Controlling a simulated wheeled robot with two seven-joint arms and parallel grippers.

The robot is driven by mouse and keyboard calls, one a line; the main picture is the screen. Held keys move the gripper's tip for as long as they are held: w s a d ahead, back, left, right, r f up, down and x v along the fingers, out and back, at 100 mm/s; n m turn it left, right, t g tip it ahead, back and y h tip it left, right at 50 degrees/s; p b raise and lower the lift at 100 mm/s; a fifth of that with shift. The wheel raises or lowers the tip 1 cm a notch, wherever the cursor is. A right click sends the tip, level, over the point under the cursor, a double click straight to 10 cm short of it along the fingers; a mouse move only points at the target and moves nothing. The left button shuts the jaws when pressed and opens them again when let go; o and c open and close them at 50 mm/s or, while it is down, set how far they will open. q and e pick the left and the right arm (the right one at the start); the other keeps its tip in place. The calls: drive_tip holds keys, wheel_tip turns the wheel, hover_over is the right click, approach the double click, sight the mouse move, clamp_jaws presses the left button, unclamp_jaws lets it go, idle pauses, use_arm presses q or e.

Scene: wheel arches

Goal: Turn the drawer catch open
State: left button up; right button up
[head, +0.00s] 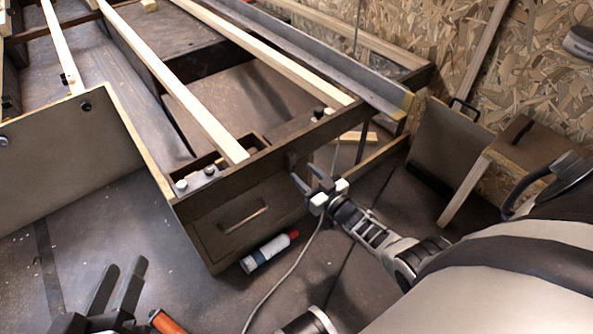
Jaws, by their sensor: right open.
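The drawer (225,235) is a dark brown wooden front with a slot-like handle (243,217), set under the corner of the wooden frame. It looks closed. A small dark piece at the beam above the drawer's right end, which may be the catch (292,160), is partly hard to make out. My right gripper (309,177) is open just right of the drawer's upper right corner, close to that piece; I cannot tell whether it touches. My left gripper (125,267) is open and empty at the lower left, well away from the drawer.
A white bottle with a red cap (268,252) lies on the floor before the drawer, beside a thin cable (296,262). An orange-handled object (166,322) is at the bottom edge. A large brown panel (60,160) stands left. Boards with handles (445,140) lean right.

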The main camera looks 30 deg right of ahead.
sight(293, 163)
use_arm(q)
drive_tip(key=shift+d+r+n+h+b, duration=0.3)
drive_tip(key=shift+r+h+b, duration=0.1)
drive_tip(key=shift+b, duration=0.35)
use_arm(e)
drive_tip(key=shift+w+a, duration=0.2)
drive_tip(key=shift+w, duration=2.05)
drive_tip(key=shift+c, duration=0.3)
clamp_jaws()
use_arm(q)
drive_tip(key=shift+w+t, duration=0.1)
drive_tip(key=shift+t, duration=0.2)
